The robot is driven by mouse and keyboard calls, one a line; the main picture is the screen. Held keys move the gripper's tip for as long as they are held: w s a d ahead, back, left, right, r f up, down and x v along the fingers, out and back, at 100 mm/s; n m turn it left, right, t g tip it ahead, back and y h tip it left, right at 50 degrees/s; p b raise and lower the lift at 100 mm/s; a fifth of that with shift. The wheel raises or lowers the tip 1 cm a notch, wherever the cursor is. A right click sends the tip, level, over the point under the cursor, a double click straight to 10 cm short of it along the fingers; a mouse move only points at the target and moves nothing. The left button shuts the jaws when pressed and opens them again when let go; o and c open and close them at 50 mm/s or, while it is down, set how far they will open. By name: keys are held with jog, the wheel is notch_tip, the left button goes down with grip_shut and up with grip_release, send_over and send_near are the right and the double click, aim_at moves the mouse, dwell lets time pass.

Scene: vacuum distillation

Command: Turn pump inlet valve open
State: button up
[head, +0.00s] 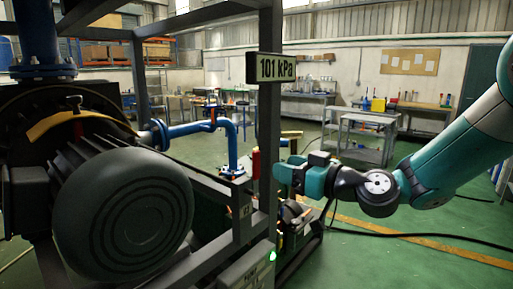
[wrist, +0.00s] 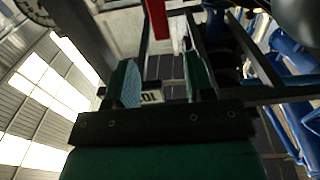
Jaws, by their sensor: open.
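My gripper (head: 280,172) reaches in from the right in the head view, beside the dark frame post. In the wrist view its two teal fingers stand apart, and the gap between them (wrist: 162,78) is empty. A red handle (head: 256,163), which looks like a valve lever, shows just left of the fingertips in the head view, partly hidden by the post. In the wrist view a red bar (wrist: 157,18) lies ahead of the gap, apart from the fingers. I cannot tell for sure which valve it belongs to.
A large motor (head: 125,205) and blue pipe (head: 190,129) fill the left. The frame post (head: 268,120) stands close to my gripper and carries a display (head: 277,68) reading 101 kPa. A green lamp (head: 272,255) glows below.

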aim_at(258, 158)
jog(key=p+x, duration=0.3)
jog(key=x, duration=0.5)
jog(key=shift+a+r+p, duration=0.1)
jog(key=shift+p, duration=0.3)
jog(key=shift+w+a, duration=0.4)
jog(key=shift+a, duration=0.05)
grip_shut()
